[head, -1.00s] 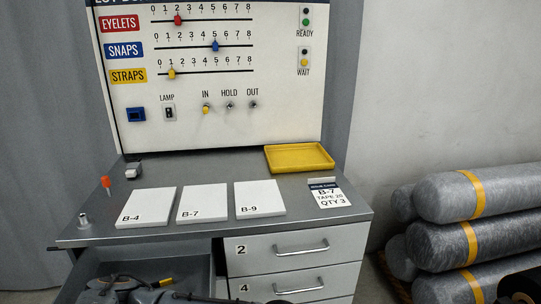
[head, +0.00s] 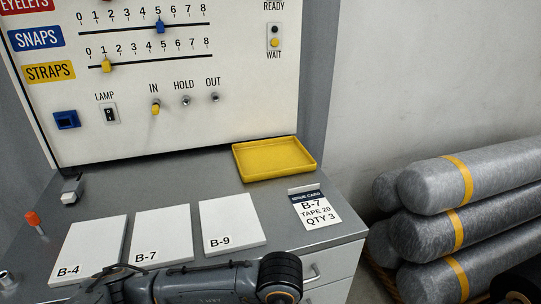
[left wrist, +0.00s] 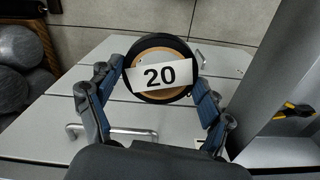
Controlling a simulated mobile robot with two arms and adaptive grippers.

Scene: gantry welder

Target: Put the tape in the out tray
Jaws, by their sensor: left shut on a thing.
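The tape is a black roll with a tan core and a white label "20" (left wrist: 160,77). In the left wrist view it sits between the two fingers of my left gripper (left wrist: 158,62), which is shut on it. The tape is held in front of the grey drawer fronts. In the head view only part of my left arm shows along the bottom; I cannot make out its fingers or the tape. A yellow tray (head: 274,176), apparently the out tray, lies empty at the back right of the bench top. My right gripper is not in view.
White pads B-4 (head: 88,248), B-7 (head: 162,235) and B-9 (head: 232,224) lie across the bench. An issue card (head: 315,208) reads B-7, tape 20, quantity 3. The upright panel (head: 230,125) stands behind the tray. Wrapped rolls (head: 430,228) are stacked at the right.

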